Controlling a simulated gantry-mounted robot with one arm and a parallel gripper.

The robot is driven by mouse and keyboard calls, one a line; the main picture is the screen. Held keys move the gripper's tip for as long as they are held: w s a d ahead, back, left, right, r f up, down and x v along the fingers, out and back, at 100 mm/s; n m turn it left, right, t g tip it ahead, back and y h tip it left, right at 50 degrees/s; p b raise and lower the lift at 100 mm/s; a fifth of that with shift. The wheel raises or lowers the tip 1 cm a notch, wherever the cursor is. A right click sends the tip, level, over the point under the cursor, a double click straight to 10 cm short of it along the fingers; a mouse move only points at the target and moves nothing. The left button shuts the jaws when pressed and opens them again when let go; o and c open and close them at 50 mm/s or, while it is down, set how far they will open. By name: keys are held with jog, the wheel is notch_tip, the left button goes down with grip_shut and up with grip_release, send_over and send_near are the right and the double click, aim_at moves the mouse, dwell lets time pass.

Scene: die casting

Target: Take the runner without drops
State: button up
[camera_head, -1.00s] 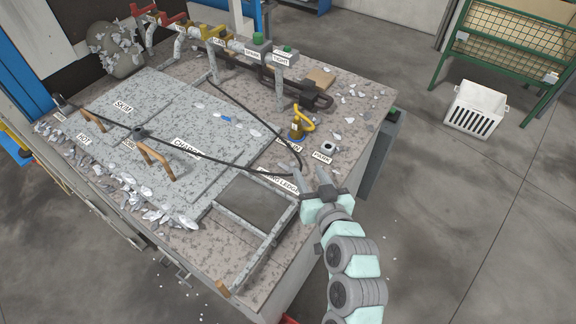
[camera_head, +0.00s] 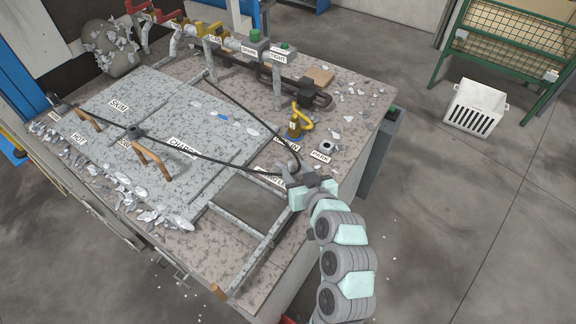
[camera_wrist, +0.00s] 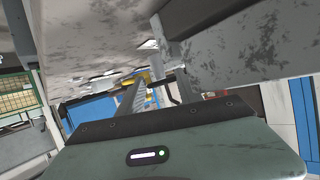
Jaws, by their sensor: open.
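I cannot pick out a runner for certain. Silvery metal scraps (camera_head: 130,195) lie in a ragged row along the left front edge of the speckled table. More small scraps (camera_head: 358,91) lie at the back right. My gripper (camera_head: 287,174) is open over the right side of the table, by the partly hidden ledge label and the dark cable. I see nothing held in it. In the wrist view my gripper (camera_wrist: 157,88) shows its ridged finger at left and another at right, with a grey speckled surface close by.
A yellow-handled fitting (camera_head: 296,124) and a small labelled nut-like piece (camera_head: 326,148) stand just beyond my gripper. Grey framed bars (camera_head: 262,245) lie in front. A white slotted crate (camera_head: 476,108) stands on the floor at right.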

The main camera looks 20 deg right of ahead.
aim_at(292, 166)
jog(key=shift+p+x, duration=0.5)
jog(key=shift+x, duration=1.35)
jog(key=shift+c, duration=0.5)
grip_shut()
